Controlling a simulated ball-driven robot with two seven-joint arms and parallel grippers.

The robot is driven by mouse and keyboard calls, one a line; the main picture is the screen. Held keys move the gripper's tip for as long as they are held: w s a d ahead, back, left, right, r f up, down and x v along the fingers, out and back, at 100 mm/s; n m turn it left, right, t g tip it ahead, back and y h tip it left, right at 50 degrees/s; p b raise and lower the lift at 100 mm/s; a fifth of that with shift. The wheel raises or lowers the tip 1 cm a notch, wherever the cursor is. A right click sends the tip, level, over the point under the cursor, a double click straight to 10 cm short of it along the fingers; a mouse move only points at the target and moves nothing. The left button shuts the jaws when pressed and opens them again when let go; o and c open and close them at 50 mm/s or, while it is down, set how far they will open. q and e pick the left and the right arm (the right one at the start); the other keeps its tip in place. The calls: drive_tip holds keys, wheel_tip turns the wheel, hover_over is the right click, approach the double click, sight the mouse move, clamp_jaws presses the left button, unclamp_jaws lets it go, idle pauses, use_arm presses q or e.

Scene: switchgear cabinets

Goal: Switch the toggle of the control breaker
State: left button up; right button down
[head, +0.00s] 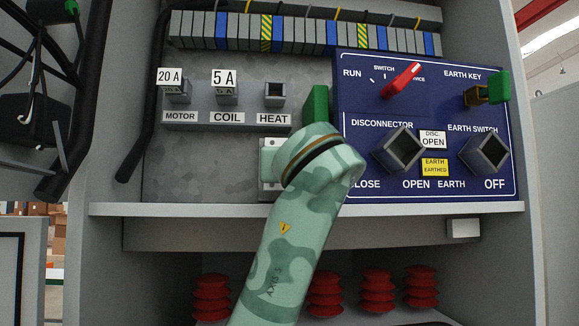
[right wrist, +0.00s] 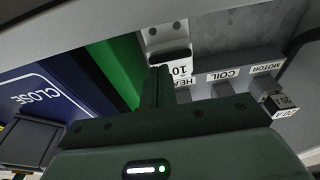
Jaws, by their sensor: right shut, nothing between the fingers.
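The control breaker (head: 268,160) is a light grey unit low on the back plate in the head view. My right arm hides most of it. In the right wrist view, which is turned upside down, the breaker (right wrist: 160,32) is at top centre, with a dark toggle (right wrist: 172,55) and a partly covered "10" marking. My right gripper (right wrist: 158,70) is shut and empty, its fingertips at the breaker's edge close by the toggle. I cannot tell whether they touch. In the head view my arm hides these fingers. My left gripper is not in view.
A green block (head: 316,104) stands close beside the breaker. The blue panel (head: 362,168) with its red switch (head: 402,80) and square sockets is to the right. Fuse holders for MOTOR, COIL and HEAT (head: 274,95) are above. A cabinet ledge (head: 160,210) runs below.

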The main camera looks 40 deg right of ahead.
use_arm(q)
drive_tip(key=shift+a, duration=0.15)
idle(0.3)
use_arm(e)
drive_tip(key=shift+r, duration=0.1)
wheel_tip(320, 180, up, 4)
drive_tip(key=s+p, duration=0.2)
drive_tip(key=p, duration=0.1)
use_arm(q)
drive_tip(key=b, duration=0.3)
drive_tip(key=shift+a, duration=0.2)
use_arm(e)
drive_tip(key=s+a+f, duration=0.4)
drive_tip(key=s+f, duration=0.1)
drive_tip(key=f, duration=0.3)
drive_tip(key=shift+s+a, duration=0.25)
drive_tip(key=shift+a, duration=0.05)
